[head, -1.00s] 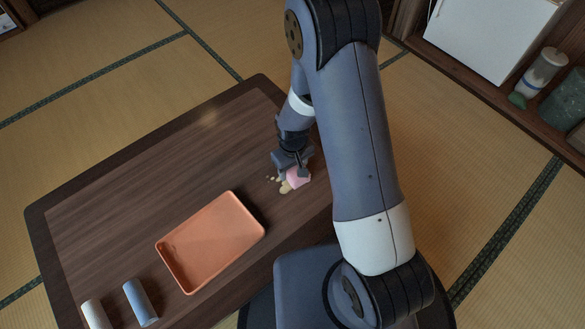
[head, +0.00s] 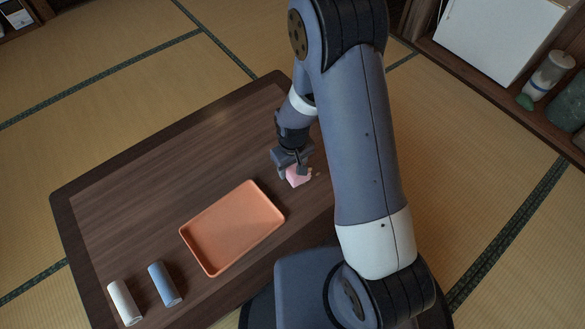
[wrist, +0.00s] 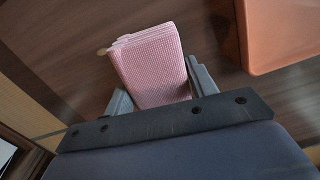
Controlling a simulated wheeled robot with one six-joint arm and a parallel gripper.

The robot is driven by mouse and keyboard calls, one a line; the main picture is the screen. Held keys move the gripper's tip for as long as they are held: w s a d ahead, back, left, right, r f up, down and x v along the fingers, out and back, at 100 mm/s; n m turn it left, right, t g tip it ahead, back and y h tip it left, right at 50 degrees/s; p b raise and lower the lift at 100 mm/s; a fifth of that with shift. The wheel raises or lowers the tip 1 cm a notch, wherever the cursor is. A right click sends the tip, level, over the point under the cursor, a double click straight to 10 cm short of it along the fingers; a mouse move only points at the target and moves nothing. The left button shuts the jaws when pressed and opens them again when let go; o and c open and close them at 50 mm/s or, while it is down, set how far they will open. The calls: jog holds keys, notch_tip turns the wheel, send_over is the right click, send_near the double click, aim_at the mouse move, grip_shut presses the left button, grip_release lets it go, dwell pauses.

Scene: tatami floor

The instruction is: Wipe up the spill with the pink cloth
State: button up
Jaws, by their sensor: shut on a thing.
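The pink cloth (head: 298,177) is a folded, waffle-textured pad, held low at the dark wooden table's surface. My gripper (head: 291,160) is shut on it; in the wrist view the cloth (wrist: 150,65) stands out between the two fingers. A small pale yellow bit of the spill (head: 318,175) shows just right of the cloth in the head view. In the wrist view a pale bit of spill (wrist: 103,50) shows at the cloth's far left edge. Any spill under the cloth is hidden.
An orange tray (head: 232,228) lies left of my gripper on the table (head: 150,165). A white cylinder (head: 125,303) and a blue cylinder (head: 165,284) lie at the table's near left. The table's far left part is clear.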

jog(key=shift+r+p, duration=1.8)
jog(key=shift+r, duration=0.8)
